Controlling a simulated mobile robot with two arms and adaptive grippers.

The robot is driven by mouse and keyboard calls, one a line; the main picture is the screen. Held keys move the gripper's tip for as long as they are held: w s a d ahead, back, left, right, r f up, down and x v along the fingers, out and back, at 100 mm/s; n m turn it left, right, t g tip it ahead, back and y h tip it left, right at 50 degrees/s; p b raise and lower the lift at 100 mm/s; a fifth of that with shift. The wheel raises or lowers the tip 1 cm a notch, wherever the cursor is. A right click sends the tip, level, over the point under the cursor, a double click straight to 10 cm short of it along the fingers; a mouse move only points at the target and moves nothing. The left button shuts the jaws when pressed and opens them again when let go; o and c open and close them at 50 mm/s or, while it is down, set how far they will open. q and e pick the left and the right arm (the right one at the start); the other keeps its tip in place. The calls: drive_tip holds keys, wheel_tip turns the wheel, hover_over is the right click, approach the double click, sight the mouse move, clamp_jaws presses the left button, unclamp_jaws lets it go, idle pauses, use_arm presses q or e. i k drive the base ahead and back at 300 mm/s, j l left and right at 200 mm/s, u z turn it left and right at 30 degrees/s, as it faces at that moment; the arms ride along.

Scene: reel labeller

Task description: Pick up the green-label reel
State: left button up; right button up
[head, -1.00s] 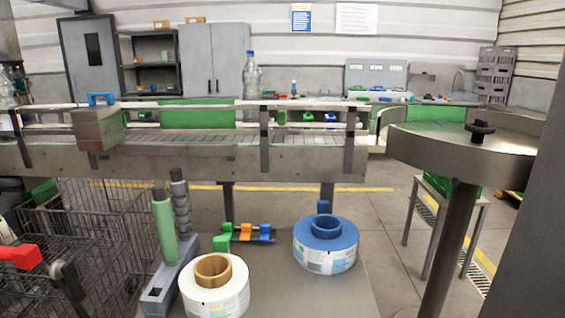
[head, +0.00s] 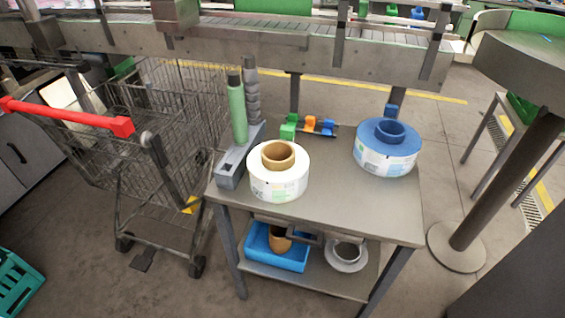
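A white reel (head: 279,183) with a brown core lies flat on a small grey table (head: 335,208), near its front left. Its side carries faint small print, partly greenish. A blue reel (head: 387,157) with a blue core lies on the table's right side, with a pale label of blue and some green. The print is too small to tell surely which one is the green-label reel. The two reels stand apart with bare tabletop between them. Neither of my grippers shows in the head view.
A grey stand with a green roll (head: 237,112) is left of the white reel. Coloured clips (head: 311,124) lie behind. The lower shelf holds a blue bin (head: 277,250) and a whitish reel (head: 346,256). A wire cart (head: 130,120) stands left, a conveyor (head: 270,45) behind, a round table's post (head: 505,170) right.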

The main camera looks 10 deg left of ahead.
sight(278, 171)
drive_tip(key=u, duration=2.7)
drive_tip(key=z, duration=2.25)
drive_tip(key=i+l, duration=0.15)
drive_tip(key=l, duration=0.2)
drive_tip(key=i+l+u, duration=0.1)
drive_tip(key=l, duration=0.3)
drive_tip(key=i+l, duration=0.1)
drive_tip(key=l, duration=0.3)
drive_tip(key=i+l+u, duration=0.1)
drive_tip(key=l, duration=0.25)
drive_tip(key=i+l, duration=0.15)
drive_tip(key=l, duration=0.25)
